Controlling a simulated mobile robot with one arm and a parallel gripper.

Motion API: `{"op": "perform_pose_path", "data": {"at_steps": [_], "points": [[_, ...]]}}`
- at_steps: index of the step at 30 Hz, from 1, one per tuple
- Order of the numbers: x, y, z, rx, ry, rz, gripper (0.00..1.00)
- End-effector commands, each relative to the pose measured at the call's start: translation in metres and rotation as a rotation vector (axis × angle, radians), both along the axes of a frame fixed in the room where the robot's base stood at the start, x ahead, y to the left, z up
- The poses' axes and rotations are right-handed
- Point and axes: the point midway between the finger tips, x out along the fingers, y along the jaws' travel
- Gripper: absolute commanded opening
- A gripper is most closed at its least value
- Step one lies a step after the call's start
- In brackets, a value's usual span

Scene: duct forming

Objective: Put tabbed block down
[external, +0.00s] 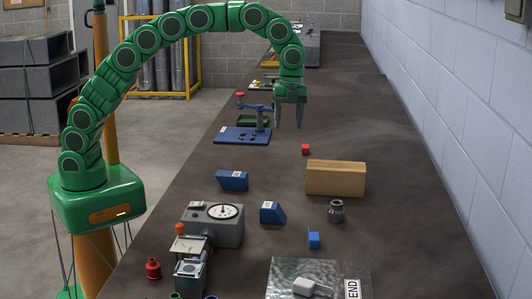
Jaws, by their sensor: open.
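My gripper (288,125) points down over the far half of the long dark bench. Its two fingers are apart, with nothing visible between them. A small blue block with a thin upright tab (313,241) sits on the bench nearer the camera, just behind the metal plate. It looks like the tabbed block and is well away from my gripper. Two other blue blocks with white labels, one at the left (232,181) and one with a slanted side (271,212), rest on the bench.
A grey dial gauge unit (226,228), a dark metal fitting (336,211) and a shiny plate (285,270) stand closer. The right side is clear.

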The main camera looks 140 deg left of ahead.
Motion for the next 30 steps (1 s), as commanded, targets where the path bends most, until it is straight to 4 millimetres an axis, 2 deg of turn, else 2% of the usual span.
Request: {"op": "perform_pose_path", "data": {"at_steps": [1,6,13,22,30], "points": [[0.005,-0.020,0.007,-0.001,0.002,0.005,0.56],[0.015,-0.082,0.023,-0.005,0.015,0.046,0.56],[0.014,-0.164,0.039,-0.006,0.035,0.102,0.56],[-0.009,-0.266,0.052,0.000,0.064,0.179,0.56],[-0.047,-0.347,0.056,0.013,0.087,0.250,0.56]]}}
